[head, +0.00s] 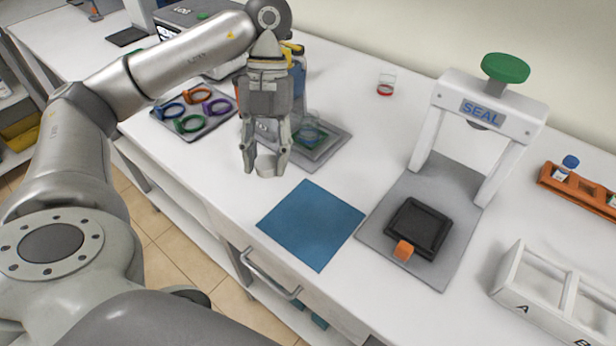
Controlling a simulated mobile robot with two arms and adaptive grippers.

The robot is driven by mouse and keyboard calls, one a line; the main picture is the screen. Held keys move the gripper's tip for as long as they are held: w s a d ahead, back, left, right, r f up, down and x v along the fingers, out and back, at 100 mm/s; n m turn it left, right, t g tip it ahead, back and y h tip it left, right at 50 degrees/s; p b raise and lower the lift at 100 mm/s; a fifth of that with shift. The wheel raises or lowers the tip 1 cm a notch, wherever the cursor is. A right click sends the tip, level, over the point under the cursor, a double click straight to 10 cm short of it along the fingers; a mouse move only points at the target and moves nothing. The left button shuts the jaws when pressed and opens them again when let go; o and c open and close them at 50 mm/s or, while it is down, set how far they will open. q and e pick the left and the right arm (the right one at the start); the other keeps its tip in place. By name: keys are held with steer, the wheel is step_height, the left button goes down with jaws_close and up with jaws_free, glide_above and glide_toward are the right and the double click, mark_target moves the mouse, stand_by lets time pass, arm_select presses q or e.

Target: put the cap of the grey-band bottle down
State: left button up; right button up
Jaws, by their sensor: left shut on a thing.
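My left gripper (264,168) points down over the white table, just left of the blue mat (311,225). Its fingers are shut on a small pale thing, which I take to be the cap; the fingers hide most of it, and its height above the table is hard to judge. I cannot make out a grey-band bottle for certain. A small blue-capped bottle (569,166) stands in the orange rack (548,181) at the right, with part of another bottle at the picture's edge. My right gripper is not in view.
A press marked SEAL (481,108) stands right of the mat, with a black tray (418,228) on its base. A white rack (512,274) is at the lower right. Coloured rings lie on a grey tray (215,124) at the left. A red-banded jar (387,84) stands behind.

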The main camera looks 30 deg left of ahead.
arm_select(q)
steer(key=w+d+f, duration=0.2)
steer(key=w, duration=0.2)
glide_above(306, 191)
steer(key=w, duration=0.1)
steer(key=f, duration=0.5)
steer(key=shift+a+f, duration=0.1)
steer(key=shift+a, duration=0.15)
steer(key=shift+w+f, duration=0.15)
steer(key=shift+f, duration=1.5)
steer(key=shift+f, duration=0.15)
steer(key=o, duration=0.7)
